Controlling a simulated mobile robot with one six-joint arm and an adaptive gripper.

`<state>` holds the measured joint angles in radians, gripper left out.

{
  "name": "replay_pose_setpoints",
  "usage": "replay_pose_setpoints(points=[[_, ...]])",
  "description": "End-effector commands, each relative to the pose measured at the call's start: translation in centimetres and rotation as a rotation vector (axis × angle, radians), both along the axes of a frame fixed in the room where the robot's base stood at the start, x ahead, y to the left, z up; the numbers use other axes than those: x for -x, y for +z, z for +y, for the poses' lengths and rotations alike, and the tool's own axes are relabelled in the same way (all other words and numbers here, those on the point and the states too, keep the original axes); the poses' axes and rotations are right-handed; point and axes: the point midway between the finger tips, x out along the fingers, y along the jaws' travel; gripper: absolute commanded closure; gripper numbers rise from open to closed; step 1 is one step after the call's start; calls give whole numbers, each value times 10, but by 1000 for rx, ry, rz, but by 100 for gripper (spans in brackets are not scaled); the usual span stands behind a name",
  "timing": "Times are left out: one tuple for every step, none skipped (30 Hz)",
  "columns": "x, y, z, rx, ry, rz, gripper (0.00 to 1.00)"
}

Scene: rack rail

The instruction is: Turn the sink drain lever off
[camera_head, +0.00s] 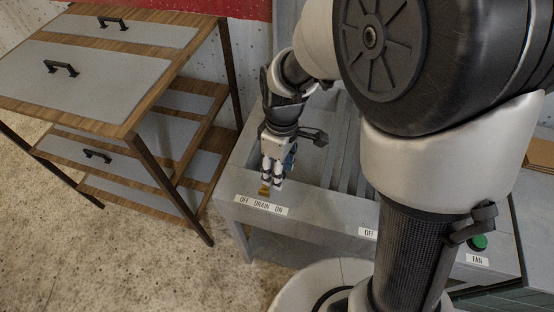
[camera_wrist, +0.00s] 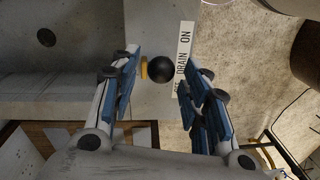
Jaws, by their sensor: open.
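The drain lever shows a black ball knob (camera_wrist: 162,70) in the wrist view, with a yellow part (camera_wrist: 144,68) beside it. The yellow part also shows in the head view (camera_head: 264,190), just below my gripper (camera_head: 272,180). In the wrist view my gripper (camera_wrist: 164,88) is open, with one finger on each side of the knob and gaps between. The label (camera_wrist: 184,62) reading OFF, DRAIN, ON lies beside the lever; the knob appears near the word DRAIN. The knob is seen nearly end-on, so I cannot tell its tilt. My fingers hide it in the head view.
The lever is on the grey sink unit (camera_head: 230,196). A second OFF label (camera_head: 369,233) and a green button (camera_head: 478,242) above a FAN label (camera_head: 477,259) are farther right. A wooden drawer cabinet (camera_head: 130,120) stands close on the left. Bare floor lies in front.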

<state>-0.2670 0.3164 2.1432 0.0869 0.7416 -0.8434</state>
Motion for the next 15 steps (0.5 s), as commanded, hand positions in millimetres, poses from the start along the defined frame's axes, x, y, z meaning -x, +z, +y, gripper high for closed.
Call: replay_pose_setpoints(points=[[2, -11, 0, 1, 0, 4, 57], [2, -15, 0, 1, 0, 3, 57], [2, -20, 1, 1, 0, 3, 57], [2, -23, 1, 1, 0, 3, 57], [3, -26, 1, 1, 0, 3, 57], [3, -29, 1, 0, 0, 1, 57], [2, -30, 1, 0, 0, 1, 57], [2, -32, 1, 0, 0, 0, 57], [3, -33, 1, 0, 0, 0, 57], [3, -33, 1, 0, 0, 0, 57], [3, -34, 1, 0, 0, 0, 57], [3, -34, 1, 0, 0, 0, 57], [3, -34, 1, 0, 0, 0, 57], [3, -34, 1, 0, 0, 0, 57], [3, -33, 1, 0, 0, 0, 57]])
